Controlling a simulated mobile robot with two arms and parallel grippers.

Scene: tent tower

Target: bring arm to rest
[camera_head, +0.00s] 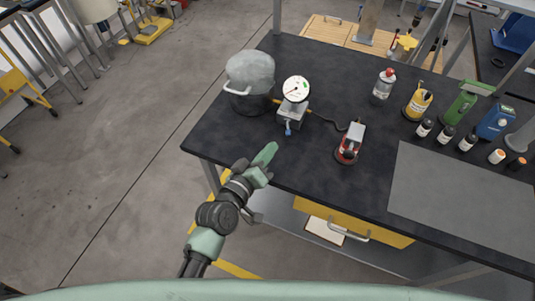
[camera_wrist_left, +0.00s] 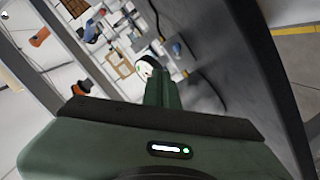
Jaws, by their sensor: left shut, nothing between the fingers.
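My left gripper (camera_head: 268,154) is shut and empty. It is in front of the dark table's front-left edge in the head view, and its green fingers point up and right toward the tabletop. In the left wrist view the closed green fingers (camera_wrist_left: 163,88) point away from the camera, with a round white dial (camera_wrist_left: 144,68) beyond their tips. My right gripper is in neither view.
The dark table (camera_head: 330,95) carries a grey-topped pot (camera_head: 249,78), a dial gauge (camera_head: 296,90), a red-based device (camera_head: 349,144) and several bottles. A grey mat (camera_head: 460,205) lies at the right. A yellow drawer (camera_head: 355,222) is below. Open floor (camera_head: 100,190) lies left.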

